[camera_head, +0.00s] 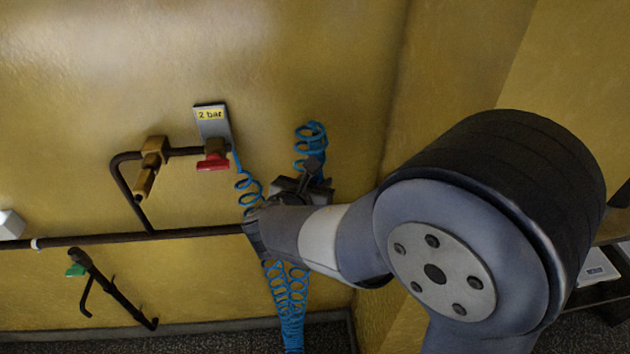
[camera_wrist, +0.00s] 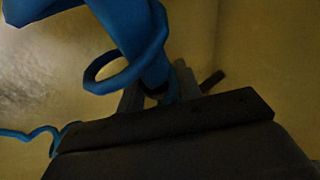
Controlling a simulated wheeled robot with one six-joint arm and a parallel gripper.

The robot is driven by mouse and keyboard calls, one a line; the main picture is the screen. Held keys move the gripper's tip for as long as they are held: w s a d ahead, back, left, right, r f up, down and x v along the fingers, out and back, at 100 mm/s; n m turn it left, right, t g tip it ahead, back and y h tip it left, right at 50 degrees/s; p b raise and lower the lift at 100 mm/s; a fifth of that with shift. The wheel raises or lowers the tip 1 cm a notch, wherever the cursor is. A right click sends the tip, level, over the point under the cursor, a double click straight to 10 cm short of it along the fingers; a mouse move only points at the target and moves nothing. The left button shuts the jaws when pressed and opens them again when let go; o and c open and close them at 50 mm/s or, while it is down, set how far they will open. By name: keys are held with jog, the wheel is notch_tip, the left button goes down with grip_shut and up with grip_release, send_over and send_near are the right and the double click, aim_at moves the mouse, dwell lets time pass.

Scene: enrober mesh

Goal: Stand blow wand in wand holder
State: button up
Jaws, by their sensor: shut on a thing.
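My gripper (camera_head: 304,186) is raised in front of the yellow wall in the head view, largely hidden behind my arm. It is shut on the blow wand (camera_head: 313,170), of which only a small dark part shows. A blue coiled hose (camera_head: 311,135) rises just above the gripper. In the wrist view the hose (camera_wrist: 142,40) hangs close over my gripper (camera_wrist: 160,92), and a short dark end of the wand (camera_wrist: 212,80) sticks out to the right. I cannot make out the wand holder in either view.
A red-handled valve (camera_head: 213,162) sits below a "2 bar" plate (camera_head: 211,115) on the wall. A dark pipe (camera_head: 100,239) runs along the wall, with a brass fitting (camera_head: 153,152) above it. Blue coils (camera_head: 288,295) hang below my gripper.

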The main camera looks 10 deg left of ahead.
notch_tip(320, 180, down, 4)
jog(key=b, duration=0.2)
jog(key=shift+r+b, duration=0.25)
jog(key=shift+b, duration=0.1)
jog(key=o, duration=1.1)
jog(key=shift+o, duration=0.2)
jog(key=p+v, duration=0.1)
jog(key=v, duration=0.9)
jog(key=shift+s+r, duration=0.2)
jog(key=shift+s, duration=0.15)
jog(key=shift+a, duration=0.1)
